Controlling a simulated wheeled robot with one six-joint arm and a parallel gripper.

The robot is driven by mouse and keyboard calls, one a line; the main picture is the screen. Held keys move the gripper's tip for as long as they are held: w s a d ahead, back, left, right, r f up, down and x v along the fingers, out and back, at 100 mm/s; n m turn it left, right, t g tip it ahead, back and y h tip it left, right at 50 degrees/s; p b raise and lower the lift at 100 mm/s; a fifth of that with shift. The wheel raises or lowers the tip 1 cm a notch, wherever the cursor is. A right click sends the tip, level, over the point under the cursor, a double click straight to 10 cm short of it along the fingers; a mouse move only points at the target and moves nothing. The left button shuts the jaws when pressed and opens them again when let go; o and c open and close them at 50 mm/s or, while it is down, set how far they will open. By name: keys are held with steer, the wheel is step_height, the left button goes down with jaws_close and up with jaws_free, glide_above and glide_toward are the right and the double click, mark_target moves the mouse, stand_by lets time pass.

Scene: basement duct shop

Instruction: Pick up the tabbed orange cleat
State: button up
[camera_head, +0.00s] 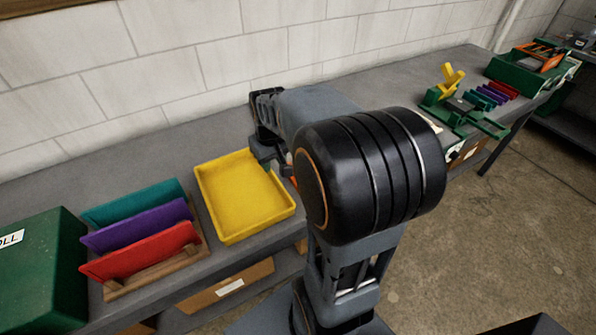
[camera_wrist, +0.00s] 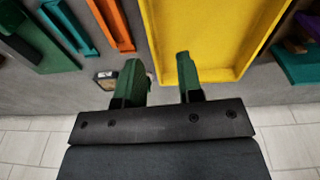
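An orange cleat (camera_wrist: 113,22) lies on the grey bench in the wrist view, long and narrow, with a wider end toward my gripper. Its upper end is cut off by the frame. A similar teal cleat (camera_wrist: 68,25) lies left of it. My gripper (camera_wrist: 160,75) is open, with its two green fingers apart and nothing between them. The fingers are over bare bench and the edge of the yellow tray, to the lower right of the orange cleat. In the head view my arm hides most of this area; only a sliver of orange (camera_head: 291,165) shows beside it.
The yellow tray (camera_head: 245,238) looks empty and stands right of the cleats in the wrist view. A wooden rack (camera_head: 160,272) holds teal, purple and red sheets. A green box (camera_head: 40,275) stands at left. A green fixture (camera_head: 470,115) is farther along. The white wall backs the bench.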

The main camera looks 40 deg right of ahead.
steer(key=w+d+f+g+p, duration=0.1)
steer(key=w+d+f+p, duration=0.1)
steer(key=d, duration=0.6)
glide_above(292, 179)
steer(key=shift+m, duration=0.3)
steer(key=f, duration=0.4)
steer(key=f+p, duration=0.1)
steer(key=f, duration=0.1)
steer(key=shift+s+f, duration=0.25)
steer(key=shift+f, duration=0.1)
steer(key=shift+w+f+p, duration=0.15)
steer(key=shift+f+p, duration=0.7)
steer(key=shift+f, duration=2.45)
jaws_close()
